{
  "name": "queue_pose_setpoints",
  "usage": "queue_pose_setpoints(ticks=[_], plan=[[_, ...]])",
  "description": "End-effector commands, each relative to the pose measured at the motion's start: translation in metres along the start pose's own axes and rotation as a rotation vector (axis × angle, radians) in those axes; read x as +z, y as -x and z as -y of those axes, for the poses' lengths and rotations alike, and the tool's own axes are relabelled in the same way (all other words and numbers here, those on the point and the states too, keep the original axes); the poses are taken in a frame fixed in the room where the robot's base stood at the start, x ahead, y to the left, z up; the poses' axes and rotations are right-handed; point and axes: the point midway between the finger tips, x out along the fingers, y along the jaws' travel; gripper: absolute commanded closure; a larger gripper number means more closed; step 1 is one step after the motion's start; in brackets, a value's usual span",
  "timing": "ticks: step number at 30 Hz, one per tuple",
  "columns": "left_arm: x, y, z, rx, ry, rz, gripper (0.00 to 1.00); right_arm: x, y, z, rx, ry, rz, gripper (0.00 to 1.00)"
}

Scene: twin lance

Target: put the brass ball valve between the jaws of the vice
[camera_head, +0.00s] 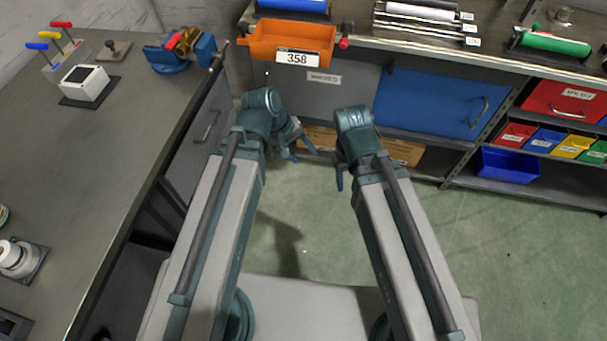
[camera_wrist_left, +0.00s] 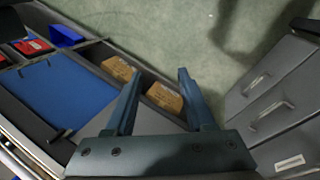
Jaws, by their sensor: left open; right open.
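The blue vice (camera_head: 172,59) stands at the far right part of the left bench, in the head view. My left gripper (camera_head: 303,150) is open and empty, in the air beyond the bench edge, below and right of the vice. In the left wrist view its two fingers (camera_wrist_left: 159,75) are spread with nothing between them. My right gripper (camera_head: 340,175) is open, in the air to the right of the left one, its fingers partly hidden.
An orange bin (camera_head: 291,39) labelled 358 sits on the back counter; its contents are unclear. Blue drawer (camera_head: 428,101) and small bins are at right. Green floor is open between.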

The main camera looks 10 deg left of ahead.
Motion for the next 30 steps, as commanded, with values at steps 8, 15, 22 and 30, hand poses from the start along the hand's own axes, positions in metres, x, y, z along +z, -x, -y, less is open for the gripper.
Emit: queue_pose_setpoints(ticks=[8, 15, 22, 30], plan=[[0.058, -0.013, 0.014, -0.403, -0.613, 0.124, 0.45, 0.0, 0.0, 0.0, 0.0, 0.0, 0.0, 0.5], [0.066, -0.01, 0.019, -0.5, -0.747, 0.159, 0.45, 0.0, 0.0, 0.0, 0.0, 0.0, 0.0, 0.5], [0.065, -0.01, 0.019, -0.499, -0.746, 0.158, 0.45, 0.0, 0.0, 0.0, 0.0, 0.0, 0.0, 0.5], [0.065, 0.017, 0.008, -0.498, -0.744, 0.157, 0.45, 0.002, 0.029, -0.003, 0.0, 0.0, 0.0, 0.5]])
